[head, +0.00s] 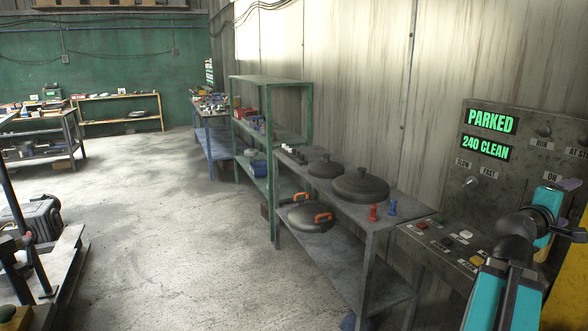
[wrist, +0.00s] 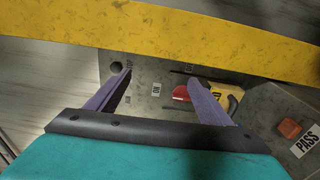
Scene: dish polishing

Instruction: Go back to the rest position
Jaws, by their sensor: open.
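My gripper (wrist: 159,78) shows in the wrist view as two purple fingers spread well apart, with nothing between them. Beyond the fingers is a grey panel face with a dark round knob or hole (wrist: 116,67), a small white label and a red part (wrist: 181,93) by the right finger. I cannot tell whether that finger touches the red part. In the head view my teal and black arm is at the lower right, in front of the grey control panel (head: 481,157). The panel's green displays read "PARKED" (head: 492,122) and "240 CLEAN" (head: 486,147).
A yellow beam (wrist: 150,32) crosses the top of the wrist view. A grey box with a PASS label (wrist: 305,142) is at right. The concrete floor (head: 165,215) is open.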

